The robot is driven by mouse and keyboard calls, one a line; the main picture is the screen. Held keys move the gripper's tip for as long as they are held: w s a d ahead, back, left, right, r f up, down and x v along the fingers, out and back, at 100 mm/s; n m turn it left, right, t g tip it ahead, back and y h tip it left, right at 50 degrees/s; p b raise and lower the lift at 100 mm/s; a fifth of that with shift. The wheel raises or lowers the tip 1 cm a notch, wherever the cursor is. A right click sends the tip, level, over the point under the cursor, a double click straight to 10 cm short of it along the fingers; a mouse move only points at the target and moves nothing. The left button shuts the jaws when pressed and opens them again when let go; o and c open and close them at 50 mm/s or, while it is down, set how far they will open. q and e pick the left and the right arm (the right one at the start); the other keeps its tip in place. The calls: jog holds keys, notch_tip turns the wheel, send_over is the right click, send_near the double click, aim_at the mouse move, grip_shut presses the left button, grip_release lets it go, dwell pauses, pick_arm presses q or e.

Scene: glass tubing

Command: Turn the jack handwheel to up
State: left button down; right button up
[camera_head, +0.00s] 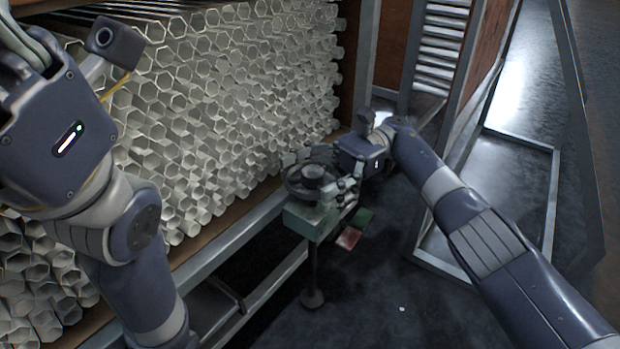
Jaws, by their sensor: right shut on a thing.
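The jack handwheel (297,183) is a dark round wheel on top of a green jack housing (309,222), in the middle of the head view. A post runs down from the housing to a round foot near the floor. My right gripper (338,184) reaches in from the right and is shut on the handwheel's right side. Its fingers partly hide the wheel's rim, and the exact contact is small in the picture. My left arm is raised at the left, with its gripper (22,45) at the top left corner, partly cut off; its fingertips are not clear.
A rack of stacked hexagonal glass tubes (200,110) fills the left and back, with a metal rail (225,238) along its front. A red and green object (353,230) is beside the jack. A metal frame (545,190) stands at right. Dark floor is open in front.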

aim_at(309, 173)
jog(key=o, duration=1)
jog(key=shift+s+a, duration=0.1)
jog(key=shift+a, duration=0.05)
jog(key=shift+o, duration=0.2)
jog(key=shift+r, duration=0.35)
notch_tip(309, 173, up, 9)
jog(key=shift+r, duration=0.1)
